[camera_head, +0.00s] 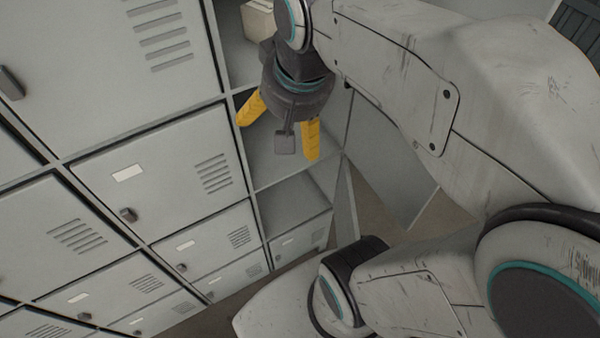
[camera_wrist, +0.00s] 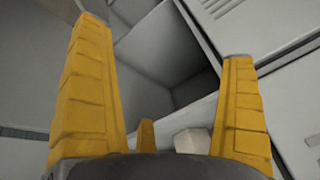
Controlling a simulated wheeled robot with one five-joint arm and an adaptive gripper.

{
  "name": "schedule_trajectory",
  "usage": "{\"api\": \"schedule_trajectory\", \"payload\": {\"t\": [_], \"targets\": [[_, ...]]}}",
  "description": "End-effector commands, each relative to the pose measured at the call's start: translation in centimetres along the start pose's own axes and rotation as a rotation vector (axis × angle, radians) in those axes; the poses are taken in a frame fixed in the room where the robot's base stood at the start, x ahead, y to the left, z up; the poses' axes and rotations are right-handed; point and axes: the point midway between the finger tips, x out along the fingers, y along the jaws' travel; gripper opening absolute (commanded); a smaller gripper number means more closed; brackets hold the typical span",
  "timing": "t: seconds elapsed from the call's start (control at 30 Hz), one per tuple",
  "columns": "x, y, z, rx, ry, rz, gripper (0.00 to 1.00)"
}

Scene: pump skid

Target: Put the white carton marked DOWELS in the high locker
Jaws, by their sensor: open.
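A pale, off-white carton (camera_head: 258,20) sits in the upper open locker compartment (camera_head: 238,50) in the head view, partly hidden behind my wrist. No lettering is readable on it. A small pale block, probably the same carton, shows low between the fingers in the wrist view (camera_wrist: 192,140). My gripper (camera_head: 278,138) has its yellow fingers spread wide with nothing between the tips. It hangs below the carton in the head view, in front of the open compartments. In the wrist view my gripper (camera_wrist: 163,40) faces an open, empty-looking compartment (camera_wrist: 160,85).
Closed grey locker doors (camera_head: 155,180) fill the left of the head view. A lower open compartment (camera_head: 275,165) lies behind my fingers. Grey panels (camera_head: 390,165), perhaps open doors, stand to the right. Some brown floor (camera_head: 440,220) shows beyond them.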

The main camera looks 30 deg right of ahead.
Motion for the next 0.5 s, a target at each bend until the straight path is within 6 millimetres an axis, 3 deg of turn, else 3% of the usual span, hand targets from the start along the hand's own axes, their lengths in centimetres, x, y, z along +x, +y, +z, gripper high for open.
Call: {"api": "schedule_trajectory", "payload": {"t": [0.03,0.2,0.3,0.5], "targets": [[0.3,0.3,1.9,-0.073,0.004,-0.007,1.0],[1.5,1.2,6.2,-0.271,0.011,-0.022,1.0],[2.1,1.5,7.8,-0.345,0.013,-0.026,1.0],[2.6,1.9,9.1,-0.406,0.016,-0.03,1.0]]}}
